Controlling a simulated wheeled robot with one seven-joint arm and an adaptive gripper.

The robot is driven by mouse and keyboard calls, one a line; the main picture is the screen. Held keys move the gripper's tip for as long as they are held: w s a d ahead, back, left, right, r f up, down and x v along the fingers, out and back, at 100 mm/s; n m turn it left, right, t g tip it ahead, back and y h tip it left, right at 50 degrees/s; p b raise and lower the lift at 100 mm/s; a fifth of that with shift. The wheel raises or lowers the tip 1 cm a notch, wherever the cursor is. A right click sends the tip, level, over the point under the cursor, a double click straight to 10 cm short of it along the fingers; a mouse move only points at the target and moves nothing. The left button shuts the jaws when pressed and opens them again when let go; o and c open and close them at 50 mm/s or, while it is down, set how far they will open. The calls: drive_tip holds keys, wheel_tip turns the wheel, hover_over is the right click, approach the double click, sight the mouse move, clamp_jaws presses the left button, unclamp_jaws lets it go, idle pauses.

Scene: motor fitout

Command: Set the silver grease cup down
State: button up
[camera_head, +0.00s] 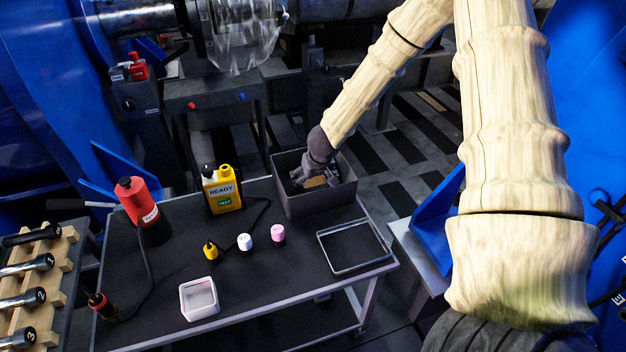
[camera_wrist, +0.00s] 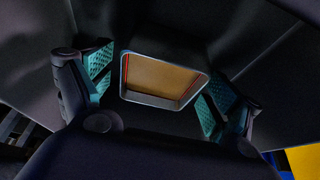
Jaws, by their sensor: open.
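My gripper (camera_head: 318,175) reaches down into a dark grey bin (camera_head: 338,200) at the back right of the table. In the wrist view my gripper (camera_wrist: 155,85) is open, with teal finger pads on both sides of a square cup with a silver rim (camera_wrist: 163,98). The cup has a tan inside and appears to be the silver grease cup. It is within the bin; a tan patch of it (camera_head: 315,183) shows beside the fingers in the head view. Gaps show between the pads and the cup, but its base is hidden.
On the table stand a yellow-and-black READY box (camera_head: 221,190), a red-and-black cylinder (camera_head: 143,210), small yellow, white (camera_head: 245,242) and pink (camera_head: 278,233) pieces, a white square dish (camera_head: 199,299) and a shallow silver-rimmed tray (camera_head: 354,246). The front middle is clear.

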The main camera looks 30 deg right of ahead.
drive_tip(key=p+v, duration=0.3)
drive_tip(key=v, duration=0.9)
